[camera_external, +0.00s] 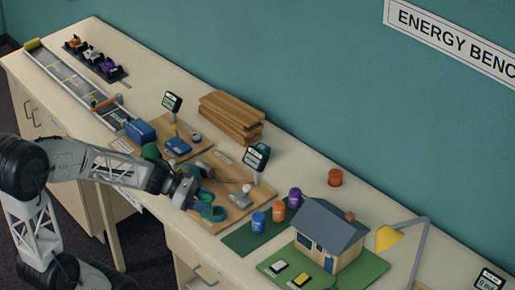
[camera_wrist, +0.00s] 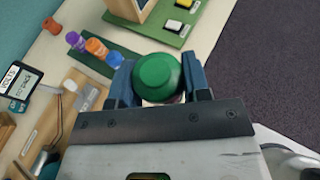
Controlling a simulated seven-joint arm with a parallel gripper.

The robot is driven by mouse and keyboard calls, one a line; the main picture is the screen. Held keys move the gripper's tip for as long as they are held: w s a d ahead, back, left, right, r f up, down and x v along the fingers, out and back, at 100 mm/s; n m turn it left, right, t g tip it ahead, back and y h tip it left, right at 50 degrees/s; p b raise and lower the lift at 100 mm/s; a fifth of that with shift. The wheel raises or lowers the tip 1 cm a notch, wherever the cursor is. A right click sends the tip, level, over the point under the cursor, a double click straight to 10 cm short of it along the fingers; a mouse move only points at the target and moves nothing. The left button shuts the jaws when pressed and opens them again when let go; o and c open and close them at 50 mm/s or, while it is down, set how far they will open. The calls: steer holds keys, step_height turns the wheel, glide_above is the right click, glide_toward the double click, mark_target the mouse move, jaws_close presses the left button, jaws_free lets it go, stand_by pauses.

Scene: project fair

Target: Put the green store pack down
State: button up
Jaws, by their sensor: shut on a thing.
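The green store pack (camera_wrist: 159,74) has a round green top and sits between the two blue fingers of my gripper (camera_wrist: 160,80) in the wrist view. My gripper is shut on it. In the external view my gripper (camera_external: 208,207) is at the front of the bench, left of the dark green mat (camera_external: 240,238). The pack is mostly hidden there by the fingers, and I cannot tell its height above the bench. Purple (camera_external: 295,198), orange (camera_external: 279,211) and blue (camera_external: 258,222) packs stand in a row on the mat.
A model house (camera_external: 330,236) stands on a green board (camera_external: 345,278) right of the mat, with a yellow lamp (camera_external: 388,238) beside it. A wooden board (camera_external: 262,190) with a small display (camera_external: 257,157) lies behind my gripper. The bench's front edge is close.

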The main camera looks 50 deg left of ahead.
steer(key=w+a+r+m+g+h, duration=0.1)
steer(key=w+a, duration=0.2)
steer(key=w, duration=1.8)
steer(key=w+a+r+m+g, duration=0.1)
steer(key=w+a+r, duration=0.15)
steer(key=w, duration=1.85)
steer(key=w+f, duration=1.1)
steer(key=w, duration=0.2)
steer(key=shift+a+g, duration=0.2)
steer(key=shift+g, duration=0.1)
steer(key=shift+w+f, duration=0.1)
steer(key=shift+f, duration=2.4)
steer(key=shift+f, duration=2.45)
